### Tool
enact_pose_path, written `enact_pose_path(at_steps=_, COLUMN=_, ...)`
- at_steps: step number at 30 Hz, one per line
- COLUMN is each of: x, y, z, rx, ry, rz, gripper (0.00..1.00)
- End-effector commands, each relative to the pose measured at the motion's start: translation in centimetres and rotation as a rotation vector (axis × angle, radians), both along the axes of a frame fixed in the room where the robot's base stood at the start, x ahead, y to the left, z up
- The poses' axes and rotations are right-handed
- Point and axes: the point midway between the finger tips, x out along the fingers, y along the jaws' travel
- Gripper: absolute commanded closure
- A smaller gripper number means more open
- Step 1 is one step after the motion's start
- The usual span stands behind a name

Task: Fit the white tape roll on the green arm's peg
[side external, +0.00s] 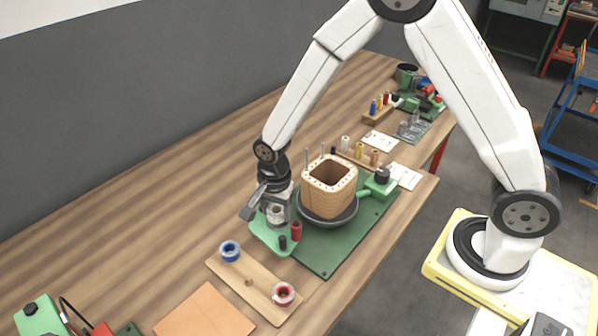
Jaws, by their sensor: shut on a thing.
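My gripper (276,208) points down over the green arm (264,236) at the left end of the green base plate. It is shut on the white tape roll (275,215), which is partly covered by the fingers. The roll is low over the green arm; I cannot tell whether it is around a peg or only above one. A red roll or post (296,231) and a short dark peg (283,243) stand on the arm just right of the gripper.
A tan coil block (329,173) with thin upright rods sits in a dark round dish, close right of my gripper. A wooden board (262,289) in front holds a blue roll (230,250) and a red-and-white roll (284,294). Bare table lies to the left.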

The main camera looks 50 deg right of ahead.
Motion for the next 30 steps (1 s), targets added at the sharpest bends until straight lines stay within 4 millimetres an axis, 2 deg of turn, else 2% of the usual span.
enact_pose_path(at_steps=21, x=0.01, y=0.00, z=-0.81, rx=0.000, ry=0.000, rz=0.000, gripper=0.94)
enact_pose_path(at_steps=22, x=0.01, y=0.00, z=-0.81, rx=0.000, ry=0.000, rz=0.000, gripper=0.29)
enact_pose_path(at_steps=24, x=0.01, y=0.00, z=-0.81, rx=0.000, ry=0.000, rz=0.000, gripper=0.07)
enact_pose_path(at_steps=25, x=0.01, y=0.00, z=-0.81, rx=0.000, ry=0.000, rz=0.000, gripper=0.00)
enact_pose_path(at_steps=30, x=0.00, y=0.00, z=-0.81, rx=0.000, ry=0.000, rz=0.000, gripper=0.00)
